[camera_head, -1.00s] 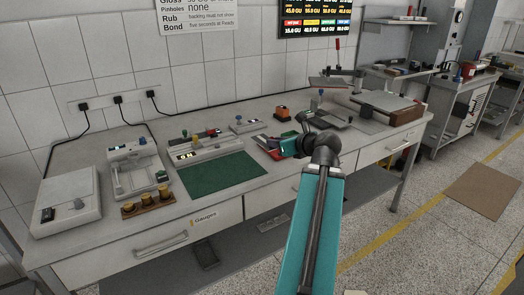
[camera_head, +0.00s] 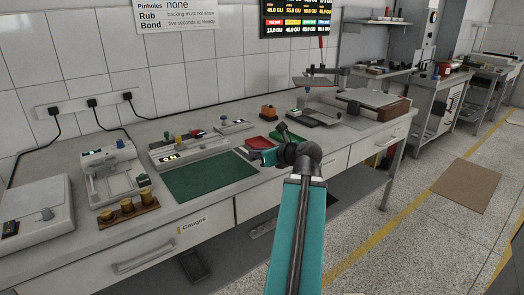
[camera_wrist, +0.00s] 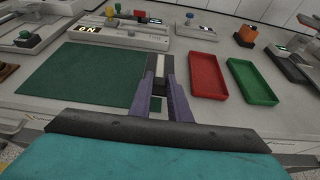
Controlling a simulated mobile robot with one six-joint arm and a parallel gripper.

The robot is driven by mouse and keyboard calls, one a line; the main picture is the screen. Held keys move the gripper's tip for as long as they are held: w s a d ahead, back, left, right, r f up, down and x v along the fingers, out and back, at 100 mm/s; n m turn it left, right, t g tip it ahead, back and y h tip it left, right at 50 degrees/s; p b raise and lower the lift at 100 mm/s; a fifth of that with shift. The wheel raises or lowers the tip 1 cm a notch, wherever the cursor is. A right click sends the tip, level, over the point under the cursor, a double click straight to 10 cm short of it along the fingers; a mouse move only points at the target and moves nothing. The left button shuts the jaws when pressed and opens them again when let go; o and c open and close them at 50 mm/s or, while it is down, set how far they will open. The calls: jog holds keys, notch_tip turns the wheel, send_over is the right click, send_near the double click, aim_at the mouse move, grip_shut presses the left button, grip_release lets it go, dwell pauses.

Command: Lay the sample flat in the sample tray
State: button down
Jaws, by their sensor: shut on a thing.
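My gripper (camera_wrist: 163,92) is shut on a thin pale strip (camera_wrist: 160,68), likely the sample, which shows between the purple fingers in the wrist view. The strip sits at the right edge of the green mat. A shallow red tray (camera_wrist: 208,76) lies just right of my gripper, and a similar green tray (camera_wrist: 252,82) lies right of it. Both look empty; no label shows which is the sample tray. In the head view the red tray (camera_head: 258,143) is beyond my gripper (camera_head: 268,157). The strip cannot be made out there.
The green mat (camera_head: 205,178) is bare. A meter with a lit display (camera_head: 190,152) stands behind it. An orange block device (camera_head: 268,112) is behind the trays. Brass weights on a wooden stand (camera_head: 128,210) are left. A press-like fixture (camera_head: 315,105) is at the right.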

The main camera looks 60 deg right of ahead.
jog(key=shift+w+a, duration=0.1)
jog(key=shift+w, duration=0.05)
jog(key=shift+w+d+r+p, duration=0.15)
jog(key=shift+d+r+p, duration=0.1)
jog(key=shift+p, duration=1)
jog(key=d+p, duration=0.1)
jog(key=p, duration=0.4)
jog(key=shift+w+f+p, duration=0.1)
jog(key=shift+p, duration=0.2)
jog(key=p, duration=0.4)
jog(key=shift+d+f+p, duration=0.15)
jog(key=shift+d+p, duration=0.2)
jog(key=shift+d+f, duration=0.1)
jog(key=shift+d, duration=0.05)
jog(key=shift+w+d+f+p, duration=0.25)
jog(key=shift+w+d, duration=0.1)
jog(key=shift+d, duration=1.65)
jog(key=shift+w+d+f+p, duration=0.2)
jog(key=shift+w+d+p, duration=0.15)
jog(key=shift+d, duration=1.6)
jog(key=shift+w+d+f+p, duration=0.2)
jog(key=shift+w+d, duration=0.15)
jog(key=shift+d, duration=1.65)
